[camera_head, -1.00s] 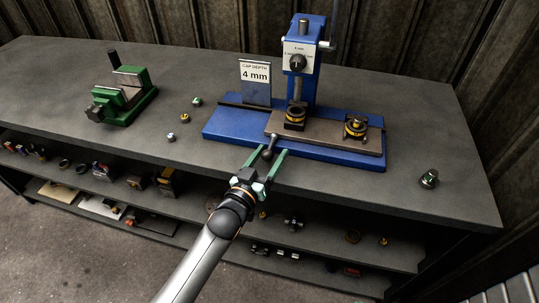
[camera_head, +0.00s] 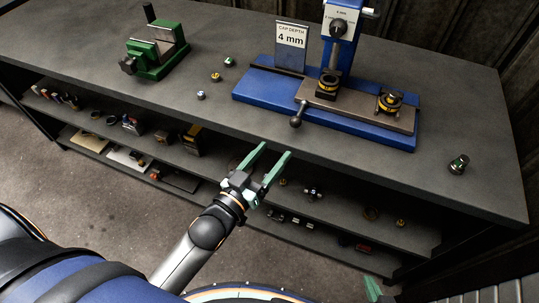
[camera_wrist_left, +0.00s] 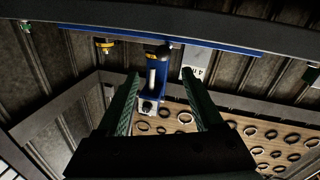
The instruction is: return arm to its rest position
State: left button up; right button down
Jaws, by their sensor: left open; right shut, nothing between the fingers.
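My left gripper (camera_head: 275,151) has green fingers, spread apart with nothing between them. It hangs in front of the bench's front edge, clear of the blue press fixture. The left wrist view also shows its two fingers (camera_wrist_left: 165,100) apart and empty. The arm behind it reaches in from the lower left. My right gripper (camera_head: 375,291) shows only as a green finger part at the bottom edge, right of centre; most of it is out of frame.
The blue press (camera_head: 338,55) stands on a blue base with a lever (camera_head: 298,120) jutting toward me. A green vise (camera_head: 157,55), several small parts and a knob-like part (camera_head: 458,164) rest on the dark bench (camera_head: 100,50). Shelves below hold assorted items.

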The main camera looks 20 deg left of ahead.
pick_arm(q)
jog(key=shift+s, duration=0.1)
dwell(0.5)
jog(key=s+a+f+m+g+y+p, duration=0.1)
jog(key=s+f+g+p, duration=0.3)
jog(key=s+f+g, duration=0.4)
jog(key=s+a+f, duration=0.1)
jog(key=s+f, duration=0.4)
jog(key=f, duration=0.3)
jog(key=shift+s+a+m+g+y, duration=0.3)
jog(key=shift+s, duration=0.05)
